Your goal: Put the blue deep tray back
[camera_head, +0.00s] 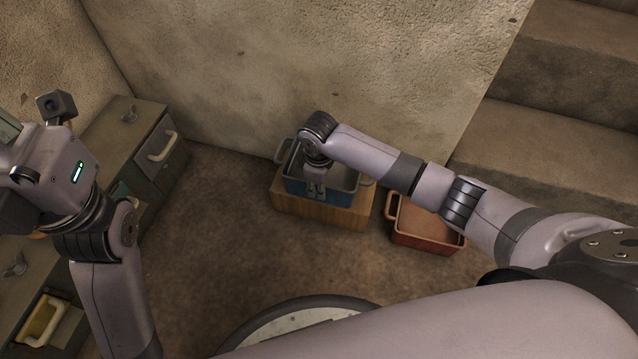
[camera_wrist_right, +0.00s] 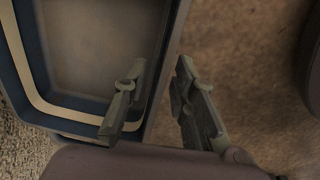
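The blue deep tray (camera_head: 345,195) sits on a wooden block on the floor by the wall, with a handle at each side. My right gripper (camera_head: 316,190) reaches down at its near wall. In the right wrist view, the fingers of the gripper (camera_wrist_right: 158,105) are apart, with the tray (camera_wrist_right: 40,75) wall between them: one finger inside, one outside. A gap shows between the inner finger and the wall, so they do not look closed on it. The tray looks empty where its floor shows. My left arm is at the left; its fingers are not visible.
The wooden block (camera_head: 300,212) is under the tray. A red tray (camera_head: 425,228) stands on the floor to its right. Grey drawer cabinets (camera_head: 130,135) line the left side, one holding a yellowish tray (camera_head: 42,322). Concrete steps (camera_head: 560,140) rise at the right. Floor left of the block is clear.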

